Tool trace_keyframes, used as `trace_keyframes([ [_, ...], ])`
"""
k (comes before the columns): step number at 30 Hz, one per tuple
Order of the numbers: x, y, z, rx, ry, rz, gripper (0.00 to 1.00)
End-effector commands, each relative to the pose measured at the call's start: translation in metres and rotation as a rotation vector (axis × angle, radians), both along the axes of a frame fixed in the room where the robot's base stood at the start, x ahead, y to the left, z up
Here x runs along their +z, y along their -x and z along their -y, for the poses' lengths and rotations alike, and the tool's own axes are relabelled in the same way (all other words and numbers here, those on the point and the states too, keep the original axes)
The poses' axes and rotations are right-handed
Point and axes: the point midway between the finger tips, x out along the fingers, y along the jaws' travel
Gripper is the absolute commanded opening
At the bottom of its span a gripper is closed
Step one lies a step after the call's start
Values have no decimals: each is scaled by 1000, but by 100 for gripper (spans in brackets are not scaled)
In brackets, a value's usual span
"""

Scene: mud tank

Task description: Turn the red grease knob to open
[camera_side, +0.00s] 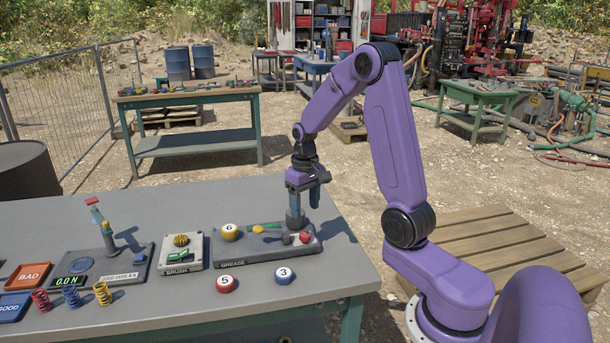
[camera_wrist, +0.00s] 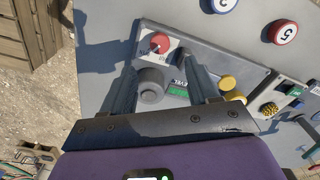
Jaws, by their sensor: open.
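The red knob (camera_side: 305,237) sits at the right end of the dark panel marked GREASE (camera_side: 232,264). In the wrist view the red knob (camera_wrist: 160,42) sits on a pale dial plate just beyond my fingertips; its pointer direction is too small to read. My gripper (camera_side: 295,212) points down over the right part of the panel, behind the red knob in the side view. In the wrist view my gripper (camera_wrist: 158,62) is open, its two fingers apart. A grey round cylinder (camera_wrist: 152,84) shows between the fingers; I cannot tell whether they touch it.
The BRUSH box (camera_side: 180,256) stands left. Springs and BAD (camera_side: 28,277) and GOOD trays are farther left. The bench's right end is clear.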

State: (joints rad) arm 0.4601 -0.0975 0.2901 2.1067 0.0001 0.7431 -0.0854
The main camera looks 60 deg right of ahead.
Motion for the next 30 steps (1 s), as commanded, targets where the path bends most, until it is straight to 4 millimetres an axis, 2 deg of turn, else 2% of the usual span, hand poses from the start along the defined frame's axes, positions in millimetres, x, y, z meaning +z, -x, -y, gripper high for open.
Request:
trace_keyframes([
  [1, 12, -1, 0, 0, 3, 5, 60],
  [6, 48, -1, 0, 0, 3, 6, 60],
  [12, 77, 0, 0, 0, 1, 3, 60],
  [18, 90, 0, 0, 0, 0, 1, 60],
  [30, 90, 0, 0, 0, 0, -1, 60],
])
